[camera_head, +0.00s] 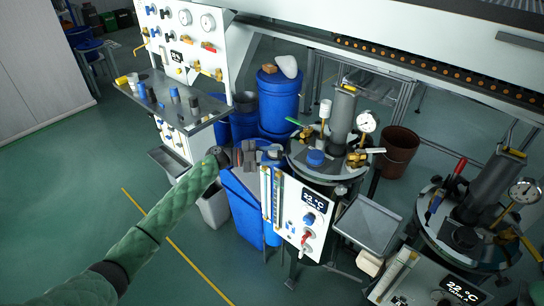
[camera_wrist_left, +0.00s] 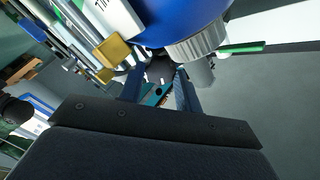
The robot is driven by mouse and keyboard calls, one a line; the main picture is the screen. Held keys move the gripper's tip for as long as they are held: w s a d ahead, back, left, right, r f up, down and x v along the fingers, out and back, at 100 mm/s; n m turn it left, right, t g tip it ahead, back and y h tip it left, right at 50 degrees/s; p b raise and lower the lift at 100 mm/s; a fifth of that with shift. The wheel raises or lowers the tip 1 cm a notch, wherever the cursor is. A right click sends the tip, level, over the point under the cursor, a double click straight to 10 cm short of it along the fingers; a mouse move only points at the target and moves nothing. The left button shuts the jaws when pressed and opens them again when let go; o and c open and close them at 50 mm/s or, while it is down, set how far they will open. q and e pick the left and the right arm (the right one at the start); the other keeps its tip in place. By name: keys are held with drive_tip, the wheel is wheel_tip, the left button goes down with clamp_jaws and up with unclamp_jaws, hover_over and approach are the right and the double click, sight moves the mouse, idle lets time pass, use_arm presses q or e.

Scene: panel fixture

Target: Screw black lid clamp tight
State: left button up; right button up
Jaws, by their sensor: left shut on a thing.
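My left gripper (camera_head: 272,153) is at the left edge of this lid. In the left wrist view its two fingers (camera_wrist_left: 160,88) are shut on a small dark part, which I take to be the black lid clamp (camera_wrist_left: 159,73). The fingers hide most of the clamp, so how tight it sits cannot be told. My right gripper is not in view.
A pressure gauge (camera_head: 367,121), a green-handled valve and a grey cylinder (camera_head: 343,115) rise from the lid. A control panel (camera_head: 305,215) and a metal tray (camera_head: 368,224) are in front. A second tank (camera_head: 465,238) stands at right. Blue barrels (camera_head: 279,98) are behind.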

use_arm(q)
drive_tip(key=o, duration=1)
drive_tip(key=shift+c, duration=0.2)
drive_tip(key=shift+f, duration=0.1)
